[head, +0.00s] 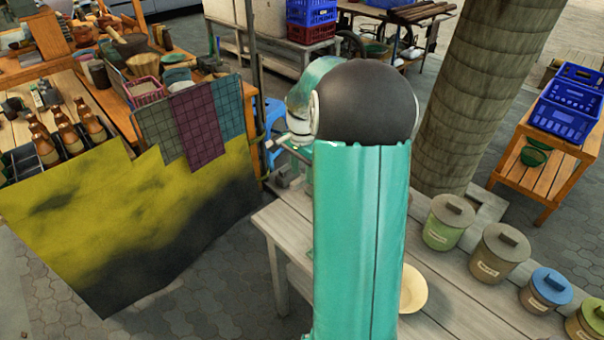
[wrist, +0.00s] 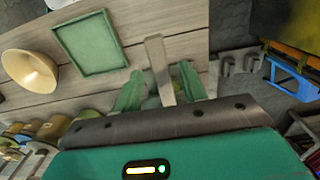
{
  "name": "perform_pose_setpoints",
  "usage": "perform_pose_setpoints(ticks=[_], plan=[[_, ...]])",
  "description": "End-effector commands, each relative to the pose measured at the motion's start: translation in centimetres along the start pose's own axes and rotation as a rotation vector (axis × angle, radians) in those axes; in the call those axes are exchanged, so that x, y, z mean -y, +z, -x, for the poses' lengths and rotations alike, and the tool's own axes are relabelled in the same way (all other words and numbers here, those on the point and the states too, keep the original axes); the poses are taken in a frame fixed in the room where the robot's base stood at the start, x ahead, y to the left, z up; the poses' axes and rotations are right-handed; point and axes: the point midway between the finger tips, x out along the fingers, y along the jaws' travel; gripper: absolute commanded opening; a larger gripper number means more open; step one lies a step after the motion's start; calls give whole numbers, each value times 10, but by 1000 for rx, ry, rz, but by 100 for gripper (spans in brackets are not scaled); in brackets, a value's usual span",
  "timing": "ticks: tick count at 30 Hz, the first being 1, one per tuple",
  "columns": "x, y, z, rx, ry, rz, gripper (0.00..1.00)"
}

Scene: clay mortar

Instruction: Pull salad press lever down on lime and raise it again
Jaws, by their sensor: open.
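In the wrist view my gripper (wrist: 160,74) is open, with its two green fingers spread apart. A flat pale grey-beige bar (wrist: 154,52), which looks like the press lever, runs between the fingers. I cannot tell whether either finger touches it. A small greenish patch shows low between the fingers; I cannot tell whether it is the lime. The rest of the press is not clear. In the head view my teal arm hides the gripper and most of the work area.
A grey plank table (head: 455,300) carries a row of lidded pots (head: 447,222) at right and a cream bowl (wrist: 30,70). A square green tray (wrist: 90,43) lies near the bar. A tree trunk (head: 490,90) stands behind. A yellow-black cloth (head: 130,220) hangs at left.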

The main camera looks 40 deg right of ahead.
Motion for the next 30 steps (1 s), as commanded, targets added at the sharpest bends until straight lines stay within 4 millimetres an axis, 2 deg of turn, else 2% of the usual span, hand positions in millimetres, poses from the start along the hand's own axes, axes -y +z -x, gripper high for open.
perform_pose_setpoints(ticks=[5, 13, 14, 18, 20, 30], plan=[[1, -1, -15, 1, 0, 1, 42], [2, -1, -17, 0, 0, 2, 42], [2, -1, -17, 0, 0, 2, 38], [1, -1, -16, 0, 0, 2, 10], [1, -1, -16, 0, 0, 2, 0], [1, -2, -12, 13, 0, 1, 0]])
